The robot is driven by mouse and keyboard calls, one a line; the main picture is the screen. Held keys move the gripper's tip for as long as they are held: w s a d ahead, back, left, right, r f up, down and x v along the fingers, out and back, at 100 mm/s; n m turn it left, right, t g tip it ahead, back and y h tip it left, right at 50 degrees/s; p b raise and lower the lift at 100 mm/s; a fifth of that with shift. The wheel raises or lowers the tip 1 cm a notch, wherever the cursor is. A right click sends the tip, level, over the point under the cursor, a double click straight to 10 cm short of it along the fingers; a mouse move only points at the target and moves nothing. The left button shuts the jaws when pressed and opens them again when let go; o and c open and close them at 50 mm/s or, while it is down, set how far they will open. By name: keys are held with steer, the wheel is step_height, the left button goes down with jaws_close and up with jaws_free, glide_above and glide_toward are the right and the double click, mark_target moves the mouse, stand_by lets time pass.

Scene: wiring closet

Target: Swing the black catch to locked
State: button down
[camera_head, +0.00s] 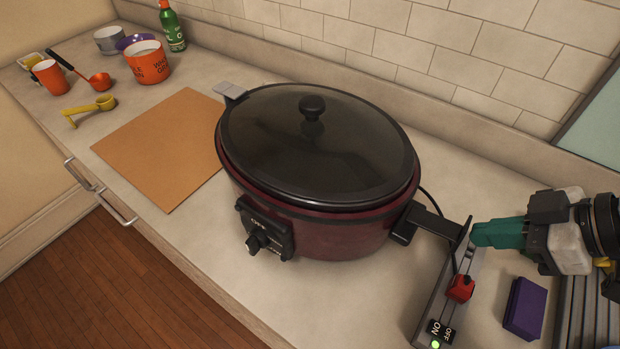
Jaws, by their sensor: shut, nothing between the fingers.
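A dark red slow cooker (330,238) with a dark, see-through lid (290,150) sits on the counter. At its right side is a black side handle (404,226). A flat black bar that looks like the catch (436,221) sticks out from there to the right, away from the lid. My gripper (480,235), with green fingers, is shut and empty at the right. Its tips are close to the outer end of the black bar; I cannot tell whether they touch it. A grey tab (231,90) shows at the cooker's left rim.
A power strip (437,309) with a red plug (460,288) lies below my gripper. A purple block (525,307) is to its right. A tan board (150,150), an orange cup (148,63) and a green bottle (172,26) are at the left. The tiled wall (400,45) stands behind.

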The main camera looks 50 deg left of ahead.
steer(key=shift+s+a+r+p, duration=0.25)
steer(key=shift+a+r+p, duration=0.35)
steer(key=shift+r+p, duration=0.1)
steer(key=shift+s+a+r+p, duration=0.2)
steer(key=shift+a+r+p, duration=0.35)
steer(key=shift+r+p, duration=0.2)
stand_by(0.5)
steer(key=shift+s+a+r+p, duration=0.2)
steer(key=shift+a+r+p, duration=0.45)
steer(key=shift+p, duration=0.1)
